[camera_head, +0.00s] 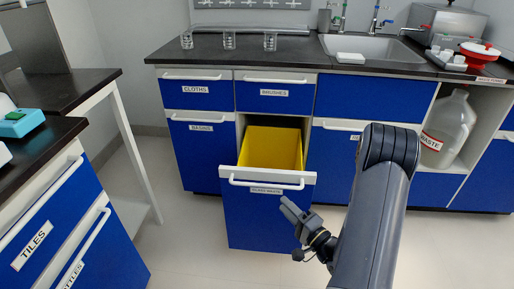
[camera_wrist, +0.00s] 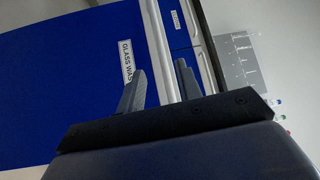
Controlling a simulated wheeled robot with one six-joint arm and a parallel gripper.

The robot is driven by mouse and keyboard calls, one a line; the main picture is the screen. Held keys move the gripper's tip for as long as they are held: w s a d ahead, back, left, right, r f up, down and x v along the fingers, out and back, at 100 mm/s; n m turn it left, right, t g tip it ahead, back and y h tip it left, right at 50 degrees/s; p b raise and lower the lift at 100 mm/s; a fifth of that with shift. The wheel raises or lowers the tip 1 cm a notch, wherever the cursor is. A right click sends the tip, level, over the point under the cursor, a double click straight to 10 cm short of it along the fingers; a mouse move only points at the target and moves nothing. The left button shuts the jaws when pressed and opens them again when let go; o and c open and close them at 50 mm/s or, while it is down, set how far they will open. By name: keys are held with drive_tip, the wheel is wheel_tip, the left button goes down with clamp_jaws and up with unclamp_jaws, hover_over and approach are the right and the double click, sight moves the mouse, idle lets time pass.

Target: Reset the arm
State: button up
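My gripper (camera_head: 291,208) is in front of the blue cabinet, just below the handle of the pulled-out drawer. In the wrist view its two fingers (camera_wrist: 161,72) stand apart, with nothing held visible between them. The white drawer handle (camera_head: 266,184) runs behind the gap between the fingers in that view; I see no clear contact. The drawer (camera_head: 270,148) is open, with a yellow inside that looks empty. Its label, partly seen in the wrist view (camera_wrist: 127,60), reads "GLASS WAS…". My arm reaches in from the lower right, bent at the elbow.
Several glass beakers (camera_head: 229,40) stand on the black counter (camera_head: 290,52), left of the sink (camera_head: 372,47). A large waste jug (camera_head: 450,128) sits in an open shelf at right. A blue "TILES" cabinet (camera_head: 62,235) is at left. The floor (camera_head: 190,235) between is clear.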

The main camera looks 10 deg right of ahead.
sight(265, 185)
drive_tip(key=b+x, duration=0.1)
drive_tip(key=x, duration=0.8)
drive_tip(key=shift+w+a+b, duration=0.15)
drive_tip(key=shift+w+b, duration=0.15)
drive_tip(key=shift+w+r, duration=0.1)
drive_tip(key=shift+w, duration=0.3)
drive_tip(key=shift+a+r, duration=0.1)
drive_tip(key=shift+a, duration=0.05)
